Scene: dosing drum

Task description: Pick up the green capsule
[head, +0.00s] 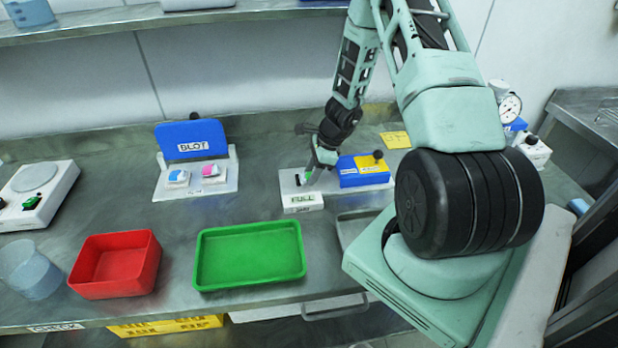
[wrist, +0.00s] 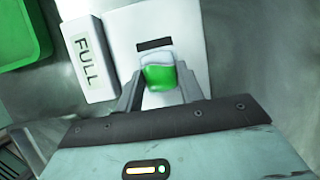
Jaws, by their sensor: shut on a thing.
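The green capsule (wrist: 160,77), green with a clear or whitish end, sits between the fingers of my gripper (wrist: 159,92) in the wrist view. The fingers are shut on its sides. It is over the white plate (wrist: 182,20) beside a dark slot; whether it touches the plate I cannot tell. In the head view my gripper (head: 311,176) points down at the white FULL station (head: 303,201), and the capsule is a small green spot, mostly hidden.
A blue block (head: 362,180) with a yellow top stands right of the station. The blue BLOT stand (head: 190,140) holds two small capsule-like items further left. A green tray (head: 250,280) and a red bin (head: 117,265) lie in front. Bare metal bench lies between them.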

